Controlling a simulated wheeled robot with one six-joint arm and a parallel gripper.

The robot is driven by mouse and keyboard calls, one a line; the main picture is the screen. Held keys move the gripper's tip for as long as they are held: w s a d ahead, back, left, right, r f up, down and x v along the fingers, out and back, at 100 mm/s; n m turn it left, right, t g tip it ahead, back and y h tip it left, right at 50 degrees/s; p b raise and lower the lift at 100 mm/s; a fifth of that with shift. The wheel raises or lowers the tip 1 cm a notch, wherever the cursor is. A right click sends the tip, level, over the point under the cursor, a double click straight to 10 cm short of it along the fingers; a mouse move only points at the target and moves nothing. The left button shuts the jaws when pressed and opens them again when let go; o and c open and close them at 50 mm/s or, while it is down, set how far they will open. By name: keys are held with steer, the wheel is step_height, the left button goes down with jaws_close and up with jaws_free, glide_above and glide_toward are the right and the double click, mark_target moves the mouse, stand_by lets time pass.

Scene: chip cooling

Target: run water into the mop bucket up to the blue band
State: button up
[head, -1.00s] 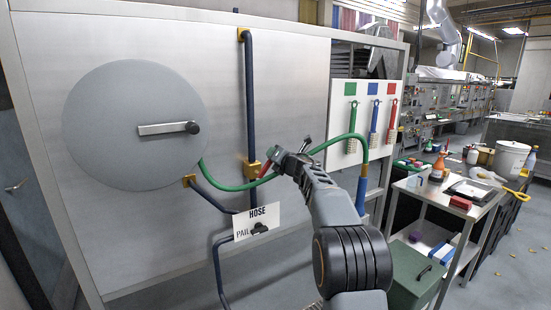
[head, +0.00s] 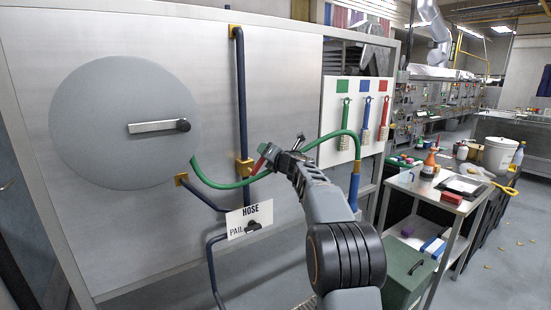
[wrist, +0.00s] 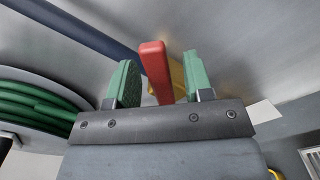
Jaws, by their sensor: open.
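A red lever (wrist: 154,70) stands between the two green fingertips of my gripper (wrist: 158,84) in the wrist view. The jaws are open, with a gap visible on each side of the lever. In the head view the red lever (head: 259,165) sits beside a brass valve (head: 243,167) on a dark blue pipe (head: 240,90), with my gripper (head: 267,158) at it. A green hose (head: 215,184) runs behind my gripper. I cannot make out the mop bucket or its blue band.
A grey disc (head: 100,120) with a handle is on the metal panel at left. Brushes (head: 366,125) hang on a white board. A green bin (head: 408,270) and a cart (head: 440,203) stand right of my arm. A white bucket (head: 500,154) is farther back.

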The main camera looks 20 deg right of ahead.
steer(key=s+d+b, duration=0.2)
steer(key=s+b, duration=0.1)
steer(key=s, duration=1)
steer(key=shift+d+b, duration=0.3)
steer(key=shift+b, duration=0.05)
